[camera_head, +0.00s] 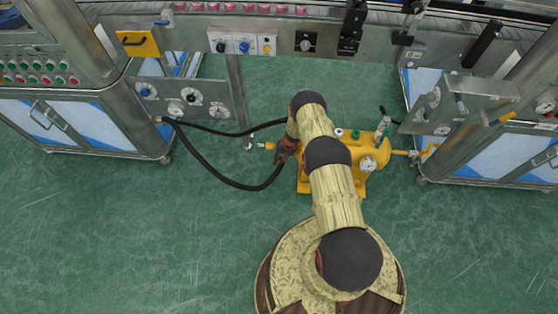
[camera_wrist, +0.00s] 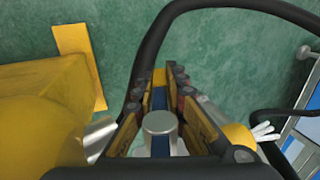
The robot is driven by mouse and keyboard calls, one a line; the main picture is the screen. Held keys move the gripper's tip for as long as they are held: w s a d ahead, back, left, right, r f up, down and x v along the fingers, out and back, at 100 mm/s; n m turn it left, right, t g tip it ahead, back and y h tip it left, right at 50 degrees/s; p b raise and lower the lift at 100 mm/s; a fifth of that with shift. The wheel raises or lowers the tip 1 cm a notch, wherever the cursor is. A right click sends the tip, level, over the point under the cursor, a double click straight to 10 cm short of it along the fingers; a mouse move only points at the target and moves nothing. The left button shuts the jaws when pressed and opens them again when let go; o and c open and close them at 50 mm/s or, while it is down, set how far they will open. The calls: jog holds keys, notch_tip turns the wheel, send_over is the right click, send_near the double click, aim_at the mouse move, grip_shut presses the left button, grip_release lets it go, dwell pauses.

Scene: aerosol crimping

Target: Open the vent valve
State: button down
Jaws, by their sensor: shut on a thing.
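The yellow pump unit (camera_head: 345,178) stands on the green floor in the middle of the head view, partly covered by my arm. A yellow pipe end with a silver fitting (camera_head: 264,146) sticks out on its left. My gripper (camera_head: 284,153) is at this pipe, between its end and the pump body. In the wrist view my gripper (camera_wrist: 161,95) is shut on a blue lever (camera_wrist: 160,145) with a silver round cap (camera_wrist: 160,122), which looks like the vent valve. The yellow pipe end (camera_wrist: 237,136) shows right of the fingers. The fingers hide the valve body.
A black hose (camera_head: 213,171) loops from the left cabinet (camera_head: 80,125) towards my gripper; it passes close beyond the fingers in the wrist view (camera_wrist: 141,55). A cabinet (camera_head: 480,155) stands right of the pump. The conveyor frame (camera_head: 385,62) runs behind. The floor at front left is clear.

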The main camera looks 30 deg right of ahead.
jog(key=shift+s+a, duration=0.1)
jog(key=c, duration=1.8)
grip_release()
jog(key=v, duration=1.2)
jog(key=shift+c, duration=0.2)
